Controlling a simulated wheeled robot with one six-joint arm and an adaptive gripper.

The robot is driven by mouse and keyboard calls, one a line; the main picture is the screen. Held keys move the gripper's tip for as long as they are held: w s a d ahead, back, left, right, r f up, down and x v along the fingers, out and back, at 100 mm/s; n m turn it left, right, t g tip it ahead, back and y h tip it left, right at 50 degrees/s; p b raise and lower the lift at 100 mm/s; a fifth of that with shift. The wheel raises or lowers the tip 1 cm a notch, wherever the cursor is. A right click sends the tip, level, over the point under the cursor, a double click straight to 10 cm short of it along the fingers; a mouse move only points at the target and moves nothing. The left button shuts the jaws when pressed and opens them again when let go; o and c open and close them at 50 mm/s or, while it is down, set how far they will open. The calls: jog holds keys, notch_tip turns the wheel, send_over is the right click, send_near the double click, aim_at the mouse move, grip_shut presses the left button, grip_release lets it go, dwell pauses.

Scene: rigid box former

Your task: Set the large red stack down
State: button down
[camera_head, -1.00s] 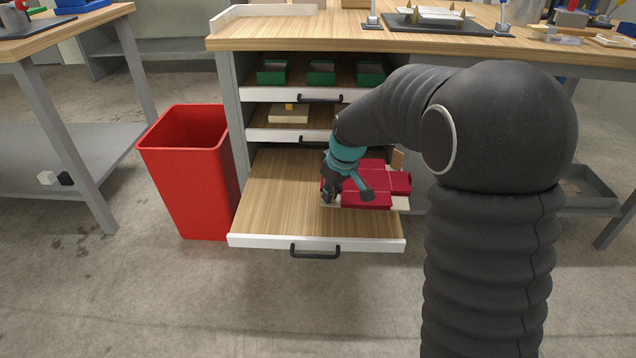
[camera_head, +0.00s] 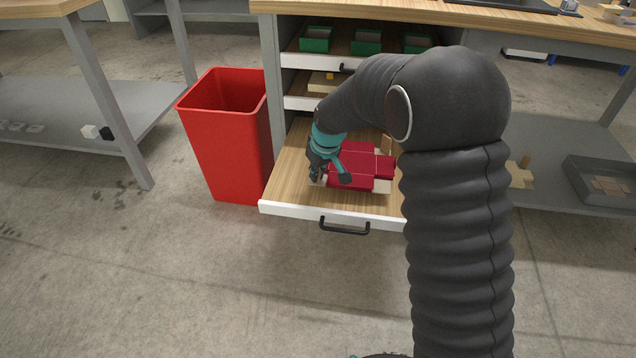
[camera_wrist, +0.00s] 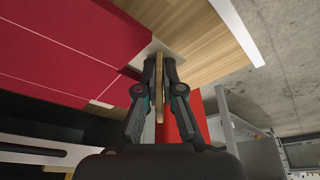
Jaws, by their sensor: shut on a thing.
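The large red stack (camera_head: 350,160) is a flat cross-shaped set of red panels with pale edges. It is over the wooden bottom of the open lower drawer (camera_head: 290,182); I cannot tell whether it touches it. My gripper (camera_head: 318,176) is at the stack's left side. In the wrist view the fingers (camera_wrist: 160,62) are shut on a thin tan edge at the stack's side. The red panels (camera_wrist: 70,45) fill the upper left there. My arm hides the right end of the drawer in the head view.
A red bin (camera_head: 228,140) stands just left of the drawer. Shallower drawers above hold green trays (camera_head: 316,40) and a pale block (camera_head: 322,82). The workbench top (camera_head: 450,12) overhangs behind. A grey tray (camera_head: 605,190) sits on a low shelf at right. Drawer floor is bare at left.

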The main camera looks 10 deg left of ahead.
aim_at(318, 182)
jog(key=shift+f, duration=1.95)
jog(key=shift+f, duration=0.15)
jog(key=c, duration=1.3)
grip_release()
